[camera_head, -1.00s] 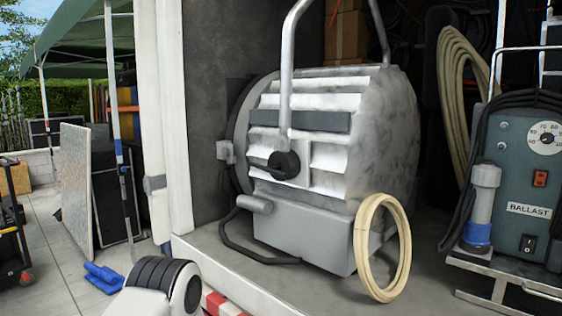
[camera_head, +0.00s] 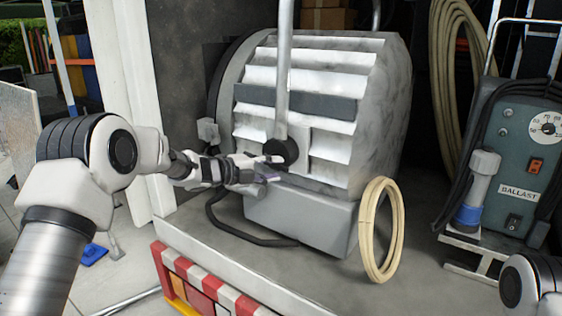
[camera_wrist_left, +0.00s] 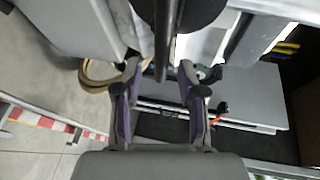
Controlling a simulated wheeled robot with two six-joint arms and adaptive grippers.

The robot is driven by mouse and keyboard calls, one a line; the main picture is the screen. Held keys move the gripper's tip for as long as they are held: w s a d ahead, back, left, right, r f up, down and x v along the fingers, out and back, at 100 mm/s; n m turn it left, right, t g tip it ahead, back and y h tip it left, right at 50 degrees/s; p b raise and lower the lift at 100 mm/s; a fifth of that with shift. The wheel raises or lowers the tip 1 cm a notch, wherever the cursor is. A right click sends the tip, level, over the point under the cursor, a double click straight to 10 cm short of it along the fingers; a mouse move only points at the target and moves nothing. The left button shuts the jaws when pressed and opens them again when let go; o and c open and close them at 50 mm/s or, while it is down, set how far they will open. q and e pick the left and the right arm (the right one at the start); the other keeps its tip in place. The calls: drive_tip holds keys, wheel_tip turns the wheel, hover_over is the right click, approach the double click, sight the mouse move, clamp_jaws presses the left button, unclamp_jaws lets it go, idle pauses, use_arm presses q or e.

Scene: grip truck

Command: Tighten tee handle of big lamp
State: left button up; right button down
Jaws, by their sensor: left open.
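The big lamp (camera_head: 330,100) is a large ribbed silver-grey housing standing on the truck bed. Its round black side knob (camera_head: 281,152), at the foot of the grey yoke, looks like the tee handle. My left gripper (camera_head: 268,172) is just below this knob, with its jaws open. In the left wrist view, a dark round part (camera_wrist_left: 195,10) and a dark bar (camera_wrist_left: 163,45) appear at the top. The bar reaches between the two purple-padded fingers of my left gripper (camera_wrist_left: 160,80); I cannot tell whether they touch. My right gripper is out of frame.
A cream cable coil (camera_head: 371,235) leans against the lamp's front right. A blue-grey ballast unit (camera_head: 520,150) on a metal trolley stands at the right. A red-and-white striped edge (camera_head: 205,285) borders the truck bed. A black cable loops on the bed.

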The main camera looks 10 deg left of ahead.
use_arm(q)
drive_tip(key=x, duration=0.2)
drive_tip(key=shift+w+d+p, duration=0.15)
drive_tip(key=shift+w+p, duration=0.1)
drive_tip(key=shift+p, duration=0.15)
drive_tip(key=shift+d, duration=0.25)
drive_tip(key=shift+s+d, duration=0.1)
drive_tip(key=shift+s, duration=0.05)
clamp_jaws()
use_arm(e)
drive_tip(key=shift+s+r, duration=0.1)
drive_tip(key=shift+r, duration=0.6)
use_arm(q)
drive_tip(key=shift+f, duration=0.15)
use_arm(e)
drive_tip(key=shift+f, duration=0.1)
